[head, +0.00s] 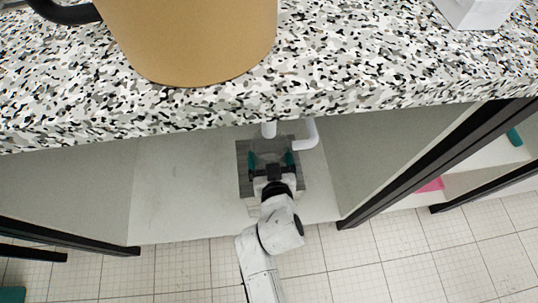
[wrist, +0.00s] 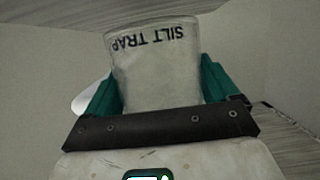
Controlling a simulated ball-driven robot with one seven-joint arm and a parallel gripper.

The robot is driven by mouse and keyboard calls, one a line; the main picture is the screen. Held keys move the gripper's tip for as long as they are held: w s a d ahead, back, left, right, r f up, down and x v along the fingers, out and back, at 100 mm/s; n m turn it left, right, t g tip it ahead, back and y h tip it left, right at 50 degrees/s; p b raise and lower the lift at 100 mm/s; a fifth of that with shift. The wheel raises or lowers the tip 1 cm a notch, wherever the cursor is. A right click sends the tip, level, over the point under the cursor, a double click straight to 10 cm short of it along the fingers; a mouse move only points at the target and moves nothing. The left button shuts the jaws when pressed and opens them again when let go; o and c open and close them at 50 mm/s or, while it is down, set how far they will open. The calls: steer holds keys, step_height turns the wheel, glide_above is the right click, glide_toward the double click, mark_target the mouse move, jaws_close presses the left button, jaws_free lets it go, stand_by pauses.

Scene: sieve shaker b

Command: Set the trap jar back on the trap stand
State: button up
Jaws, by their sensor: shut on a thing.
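The trap jar (wrist: 155,75), a pale grey vessel marked "SILT TRAP", shows in the wrist view with its lettering upside down. My gripper (wrist: 160,78) is shut on it, one teal finger on each side. In the head view my gripper (head: 271,161) reaches into the open space under the counter, and the jar cannot be made out clearly there. A grey, wood-grained square, seemingly the trap stand (head: 243,182), lies under and around the gripper. Whether the jar touches it cannot be told.
A white pipe (head: 309,136) bends down just behind and right of the gripper. The speckled counter (head: 330,75) overhangs above, bearing a large tan vessel (head: 195,40). Pale cabinet floor (head: 180,190) is clear to the left. A dark frame bar (head: 430,165) stands to the right.

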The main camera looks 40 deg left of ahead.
mark_target(270, 156)
steer(key=shift+r+x, duration=0.2)
steer(key=shift+x, duration=0.75)
steer(key=shift+d+f+b, duration=0.1)
steer(key=shift+f+b, duration=0.5)
steer(key=shift+f, duration=0.05)
steer(key=shift+f, duration=0.1)
steer(key=shift+f, duration=0.15)
steer(key=o, duration=1)
